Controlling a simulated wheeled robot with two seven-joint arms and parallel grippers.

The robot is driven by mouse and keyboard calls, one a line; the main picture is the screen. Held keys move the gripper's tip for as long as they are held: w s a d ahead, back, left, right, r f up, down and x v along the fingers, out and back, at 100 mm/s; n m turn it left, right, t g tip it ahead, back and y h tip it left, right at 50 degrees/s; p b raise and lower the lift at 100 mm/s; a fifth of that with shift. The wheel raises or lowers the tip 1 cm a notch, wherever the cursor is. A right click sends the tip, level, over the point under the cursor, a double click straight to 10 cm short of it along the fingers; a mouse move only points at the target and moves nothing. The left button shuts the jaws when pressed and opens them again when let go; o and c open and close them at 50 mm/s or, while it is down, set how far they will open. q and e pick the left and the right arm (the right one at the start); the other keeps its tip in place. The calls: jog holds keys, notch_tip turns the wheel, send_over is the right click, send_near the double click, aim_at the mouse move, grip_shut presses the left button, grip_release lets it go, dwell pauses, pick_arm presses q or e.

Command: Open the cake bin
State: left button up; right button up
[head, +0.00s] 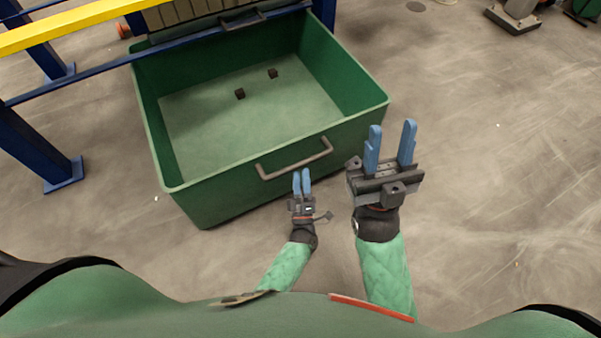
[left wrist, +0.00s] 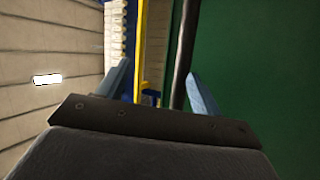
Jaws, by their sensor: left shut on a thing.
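The cake bin (head: 172,188) is a large green open-topped box on the floor, with most of its inside in view. Its far edge lies by the blue rail. A grey bar handle (head: 296,159) is on its near wall; in the left wrist view the handle (left wrist: 183,50) is a dark bar between my fingers. My left gripper (head: 301,174) is at the handle's middle and shut on it; the exact contact is hard to see.
Two small dark lumps (head: 240,94) (head: 272,73) lie in the bin. A blue post (head: 38,150), a blue rail (head: 75,75) and a yellow beam (head: 65,26) stand at the left.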

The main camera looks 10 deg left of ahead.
pick_arm(q)
jog(key=shift+r, duration=0.3)
jog(key=shift+c, duration=0.8)
jog(key=shift+f, duration=0.1)
jog(key=shift+a, duration=0.1)
jog(key=shift+w, duration=0.1)
